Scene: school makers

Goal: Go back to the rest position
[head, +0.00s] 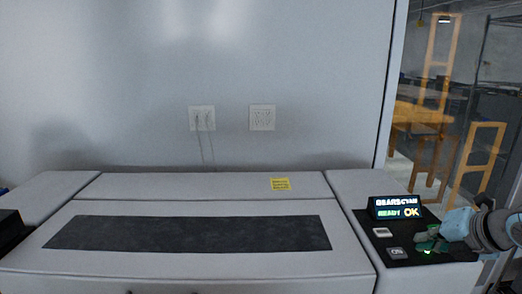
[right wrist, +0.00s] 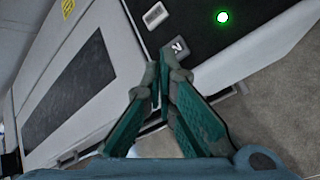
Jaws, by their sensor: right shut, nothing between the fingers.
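My right gripper (head: 432,246) is over the black control panel (head: 413,222) at the right end of a large grey machine. In the right wrist view its green fingers (right wrist: 163,68) are shut with their tips together, and nothing is held between them. The tips are near a grey button (right wrist: 178,47); I cannot tell whether they touch it. A green light (right wrist: 222,17) glows on the panel beyond. My left gripper is not in view.
A small display (head: 398,208) on the panel reads READY and OK. The machine has a dark window strip (head: 190,233) and a yellow label (head: 280,184). A grey wall with two sockets (head: 262,118) stands behind. Wooden furniture (head: 420,115) shows through glass at right.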

